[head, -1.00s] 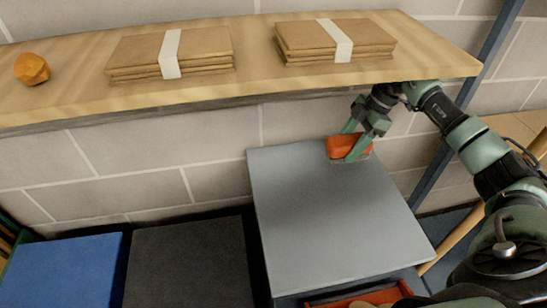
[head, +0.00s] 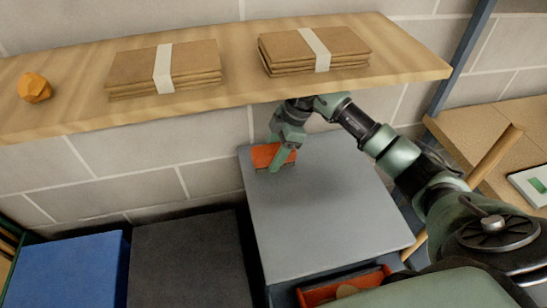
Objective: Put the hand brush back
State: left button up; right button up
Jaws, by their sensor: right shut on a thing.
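The hand brush (head: 264,154), an orange-red block, is between the fingers of my right gripper (head: 279,163). The gripper is shut on it and points downward. The brush is at the back left corner of the grey cabinet top (head: 318,215), just below the shelf's front edge. I cannot tell whether the brush touches the top. Its bristles do not show clearly. My left gripper is not in view.
A wooden shelf (head: 240,91) overhangs the cabinet's back, with two banded cardboard stacks (head: 165,68) (head: 312,50) and an orange lump (head: 34,88). An orange-red open drawer (head: 343,285) shows below. Blue (head: 70,270) and black (head: 190,260) surfaces lie left. The grey top is otherwise clear.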

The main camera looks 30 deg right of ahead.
notch_tip(320, 180, down, 2)
jog(key=shift+f, duration=0.25)
jog(key=o, duration=1.3)
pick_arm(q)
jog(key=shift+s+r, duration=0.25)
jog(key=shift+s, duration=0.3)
pick_arm(e)
jog(key=v, duration=0.4)
jog(key=shift+d+r, duration=0.2)
jog(key=s+d+b, duration=0.1)
jog(key=d, duration=0.2)
jog(key=s+d+b, duration=0.1)
jog(key=d, duration=0.3)
jog(key=s+d+b, duration=0.1)
jog(key=d, duration=0.3)
jog(key=shift+r+b, duration=0.2)
jog(key=shift+b, duration=0.2)
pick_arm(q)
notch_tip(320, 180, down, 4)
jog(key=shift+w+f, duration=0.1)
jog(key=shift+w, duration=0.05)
pick_arm(e)
jog(key=shift+s+d, duration=0.1)
jog(key=shift+d, duration=0.25)
